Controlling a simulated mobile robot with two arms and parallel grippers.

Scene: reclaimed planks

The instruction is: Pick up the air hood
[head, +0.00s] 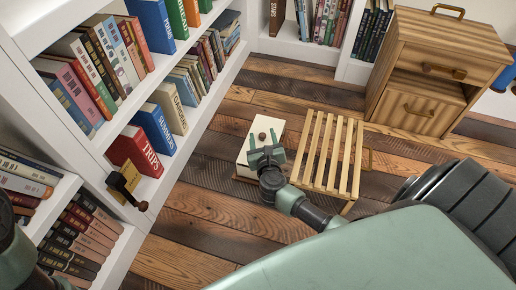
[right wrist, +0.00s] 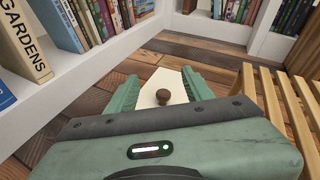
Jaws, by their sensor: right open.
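A white box with a round brown knob on top, which I take to be the air hood (head: 268,125), stands on the plank floor between the bookshelf and a slatted wooden stool. My right gripper (head: 266,154) is over its near part, fingers open and pointing down toward the knob. In the right wrist view, the white top of the air hood (right wrist: 168,79) and its knob show between the two spread green fingers of the right gripper (right wrist: 160,77). I cannot tell whether the fingers touch it. Part of my left arm shows at the lower left; its gripper does not.
The slatted stool (head: 328,150) stands close on the right of the air hood. A wooden cabinet (head: 418,86) stands at the back right. Floor is clear in front.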

